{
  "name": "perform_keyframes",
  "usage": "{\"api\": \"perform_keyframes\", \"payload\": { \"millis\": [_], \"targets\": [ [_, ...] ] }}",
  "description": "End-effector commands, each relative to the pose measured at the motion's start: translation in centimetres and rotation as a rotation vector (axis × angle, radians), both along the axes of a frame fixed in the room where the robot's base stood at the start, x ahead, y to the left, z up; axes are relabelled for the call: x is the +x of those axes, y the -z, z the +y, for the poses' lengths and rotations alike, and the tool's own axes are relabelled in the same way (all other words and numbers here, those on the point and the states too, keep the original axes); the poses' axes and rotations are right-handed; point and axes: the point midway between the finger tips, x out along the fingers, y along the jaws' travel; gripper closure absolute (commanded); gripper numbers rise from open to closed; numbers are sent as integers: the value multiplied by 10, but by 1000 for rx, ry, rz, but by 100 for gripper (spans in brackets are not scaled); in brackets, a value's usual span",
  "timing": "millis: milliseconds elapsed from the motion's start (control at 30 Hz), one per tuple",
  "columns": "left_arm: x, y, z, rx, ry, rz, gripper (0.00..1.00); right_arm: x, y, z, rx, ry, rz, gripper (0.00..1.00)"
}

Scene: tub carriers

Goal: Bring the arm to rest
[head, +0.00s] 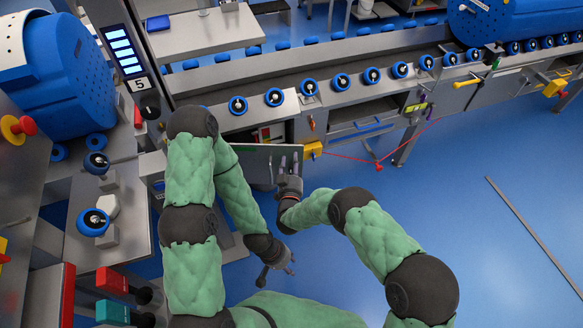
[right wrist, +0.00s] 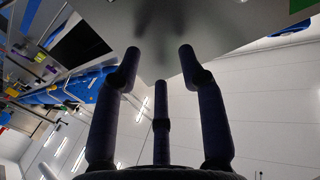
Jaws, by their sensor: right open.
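My right gripper (head: 290,165) points away from me at the machine front, in front of a grey flat panel (head: 256,158). In the right wrist view its fingers (right wrist: 160,68) are spread, with nothing between them. The grey panel (right wrist: 215,25) fills the top of that view, close to the fingertips; I cannot tell whether they touch it. My left gripper (head: 277,273) hangs low, nearer my body, over the blue floor. It looks empty, but its fingers are too small to judge.
A long metal line with several blue-rimmed knobs (head: 341,82) runs across the back. A yellow block (head: 312,150) with a red line sits right beside the right gripper. A bench with knobs (head: 93,222) stands left. The blue floor (head: 480,230) at right is mostly clear.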

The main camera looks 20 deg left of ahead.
Motion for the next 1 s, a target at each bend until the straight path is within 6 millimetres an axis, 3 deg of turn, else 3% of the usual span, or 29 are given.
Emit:
{"api": "perform_keyframes", "payload": {
  "millis": [700,867,1000],
  "targets": [
    [0,-1,0,0,0,0,60,1,-2,-4,-1,0,15,59],
    [0,-9,0,0,0,0,60,5,16,-30,-5,-4,140,59],
    [0,-21,0,0,0,0,60,-3,45,-73,0,-5,349,59]
  ]
}}
